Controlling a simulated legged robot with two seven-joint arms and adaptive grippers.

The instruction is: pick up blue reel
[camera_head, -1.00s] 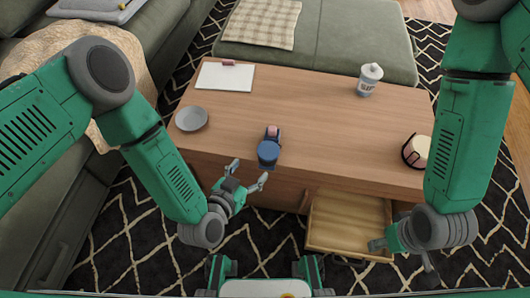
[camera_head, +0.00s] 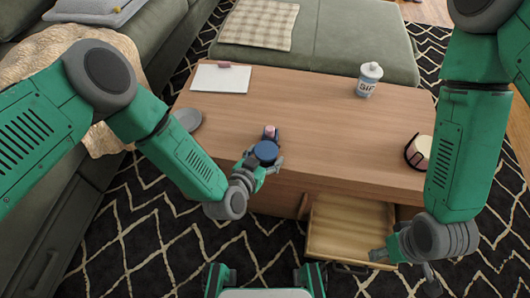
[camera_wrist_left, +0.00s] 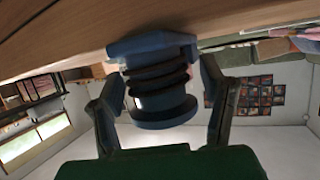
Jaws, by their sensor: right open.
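The blue reel (camera_head: 265,152) stands at the front edge of the wooden table (camera_head: 330,130). My left gripper (camera_head: 262,165) is at the reel, with one finger on each side of it. In the left wrist view the reel (camera_wrist_left: 160,105) shows dark coils between two blue flanges. It sits between the open left fingers (camera_wrist_left: 163,80), with a narrow gap at the right finger; contact at the left finger is hard to tell. My right gripper (camera_head: 405,264) is open and empty, low by the open drawer.
A small dark holder with a pink roll (camera_head: 270,131) stands just behind the reel. An open drawer (camera_head: 348,228) juts out below.

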